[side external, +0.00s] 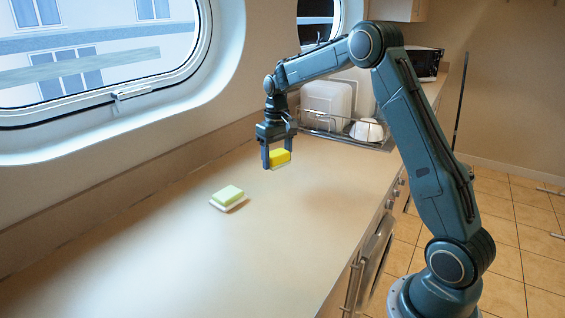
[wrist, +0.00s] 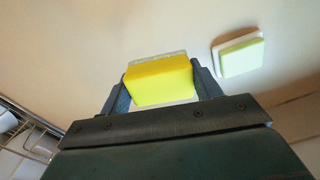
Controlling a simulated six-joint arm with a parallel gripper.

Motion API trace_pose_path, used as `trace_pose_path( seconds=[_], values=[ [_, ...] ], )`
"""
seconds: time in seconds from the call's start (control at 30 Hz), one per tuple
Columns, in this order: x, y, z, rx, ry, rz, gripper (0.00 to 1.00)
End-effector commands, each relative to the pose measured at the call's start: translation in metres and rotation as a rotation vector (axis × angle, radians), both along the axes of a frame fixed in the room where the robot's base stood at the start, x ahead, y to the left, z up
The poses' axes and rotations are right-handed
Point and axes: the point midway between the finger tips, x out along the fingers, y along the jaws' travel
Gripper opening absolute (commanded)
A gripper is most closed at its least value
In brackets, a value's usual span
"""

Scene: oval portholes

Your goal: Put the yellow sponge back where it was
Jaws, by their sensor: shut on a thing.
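The yellow sponge (side external: 280,156) is held between the two fingers of my gripper (side external: 279,161), low over the counter near the drying rack. In the wrist view, the yellow sponge (wrist: 160,84) sits between the fingertips of my gripper (wrist: 160,88). A pale whitish edge (wrist: 155,62) shows just beyond the sponge in the wrist view. I cannot tell whether it is a dish under the sponge or part of the sponge, nor whether the sponge touches anything below.
A light green sponge (side external: 229,194) lies on a white dish (side external: 238,206) to the front left. A wire dish rack (side external: 345,135) with white dishes stands behind. The porthole wall (side external: 120,170) bounds the left. The front counter (side external: 180,270) is clear.

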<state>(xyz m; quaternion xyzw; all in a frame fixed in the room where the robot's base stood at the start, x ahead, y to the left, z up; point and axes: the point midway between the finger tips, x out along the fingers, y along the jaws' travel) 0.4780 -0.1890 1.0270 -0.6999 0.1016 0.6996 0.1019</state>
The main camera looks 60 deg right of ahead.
Motion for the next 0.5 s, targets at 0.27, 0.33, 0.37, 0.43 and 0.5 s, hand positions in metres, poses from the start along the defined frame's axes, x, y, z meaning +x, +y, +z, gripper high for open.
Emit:
trace_pose_path(
  seconds=[0.27,0.33,0.37,0.43,0.5],
  values=[
    [-0.037,-0.028,0.034,-0.002,-0.003,0.062,0.38],
    [-0.052,-0.036,0.046,-0.002,-0.005,0.088,0.38],
    [-0.059,-0.040,0.051,-0.002,-0.004,0.101,0.38],
    [-0.075,-0.048,0.063,-0.003,-0.004,0.130,0.38],
    [-0.092,-0.054,0.074,-0.002,-0.003,0.159,0.38]
  ],
)
